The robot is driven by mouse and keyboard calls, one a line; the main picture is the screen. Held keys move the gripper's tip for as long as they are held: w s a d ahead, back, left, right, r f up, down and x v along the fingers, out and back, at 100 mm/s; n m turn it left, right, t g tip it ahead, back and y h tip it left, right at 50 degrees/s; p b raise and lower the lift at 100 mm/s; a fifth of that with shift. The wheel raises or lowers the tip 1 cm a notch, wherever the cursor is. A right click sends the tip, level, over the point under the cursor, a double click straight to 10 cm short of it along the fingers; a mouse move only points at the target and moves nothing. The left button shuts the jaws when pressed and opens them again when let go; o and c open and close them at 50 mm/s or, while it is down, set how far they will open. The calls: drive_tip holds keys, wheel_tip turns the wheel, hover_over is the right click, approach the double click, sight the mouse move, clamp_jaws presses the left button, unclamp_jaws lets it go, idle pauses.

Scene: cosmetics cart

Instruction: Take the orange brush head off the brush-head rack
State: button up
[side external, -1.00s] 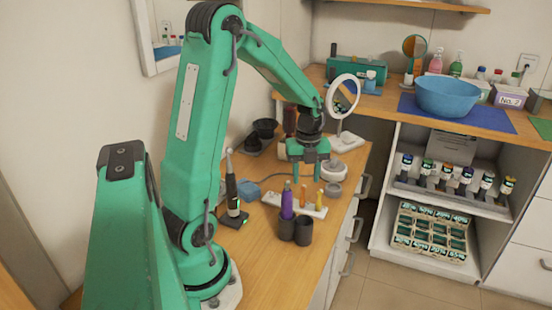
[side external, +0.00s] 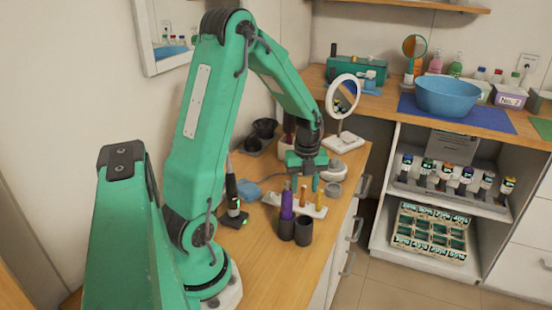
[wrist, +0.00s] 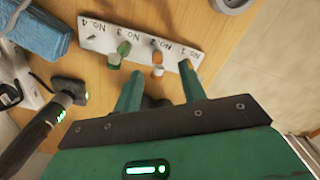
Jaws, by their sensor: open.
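The orange brush head (side external: 319,199) stands on the white brush-head rack (side external: 274,199) in the side view. In the wrist view the orange brush head (wrist: 157,59) is small, seen nearly end-on, at the No. 2 place of the rack (wrist: 98,41). A green brush head (wrist: 123,49) stands beside it near No. 3. My gripper (side external: 305,184) is above the rack with its jaws pointing down. In the wrist view my gripper (wrist: 161,68) is open and empty, and the orange head appears between and beyond the fingertips. No contact shows.
Two dark cups (side external: 295,229), one holding a purple item (side external: 287,206), stand just in front of the rack. A charger with a dark handle (side external: 233,200) and a blue cloth (side external: 248,190) lie to the left. A round mirror (side external: 342,95) stands behind.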

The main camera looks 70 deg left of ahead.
sight(303, 191)
drive_tip(key=shift+s+a+f, duration=0.1)
drive_tip(key=shift+a+f, duration=0.05)
drive_tip(key=shift+f, duration=1.95)
clamp_jaws()
